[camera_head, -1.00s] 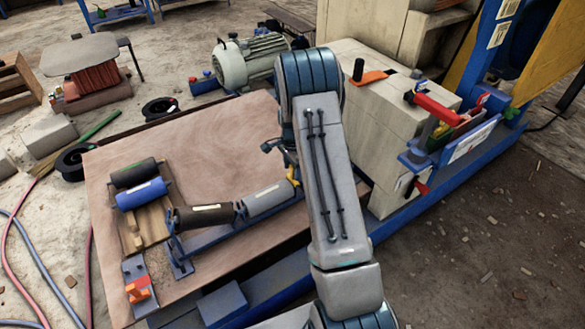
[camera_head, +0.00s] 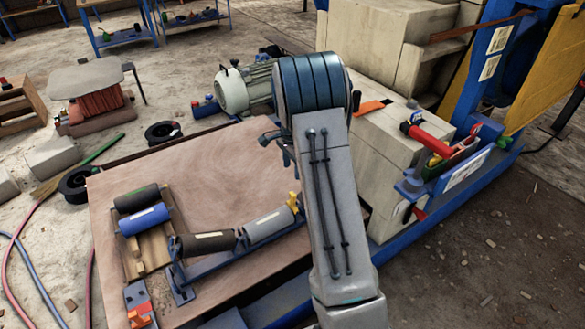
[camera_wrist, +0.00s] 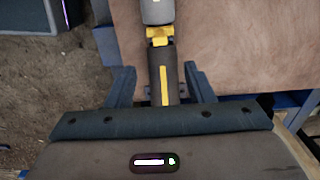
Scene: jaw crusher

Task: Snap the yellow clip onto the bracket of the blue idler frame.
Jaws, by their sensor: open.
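The yellow clip (camera_head: 294,203) stands at the right end of the grey roller (camera_head: 268,224) on the blue idler frame (camera_head: 235,250). In the wrist view the yellow clip (camera_wrist: 159,35) sits between the grey roller (camera_wrist: 157,11) and a dark roller (camera_wrist: 163,78) with a yellow strip. It looks to be at the frame's bracket, but I cannot tell whether it is fully seated. My gripper (camera_wrist: 160,70) is open, its fingers on either side of the dark roller and short of the clip. In the head view my arm hides the frame's right end.
A dark roller (camera_head: 208,241) lies at the frame's left. A black roller (camera_head: 136,198) and blue roller (camera_head: 144,219) rest on a wooden rack on the board (camera_head: 225,170). An orange-red part (camera_head: 140,315) is at the front left. Pale blocks (camera_head: 400,150) stand to the right.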

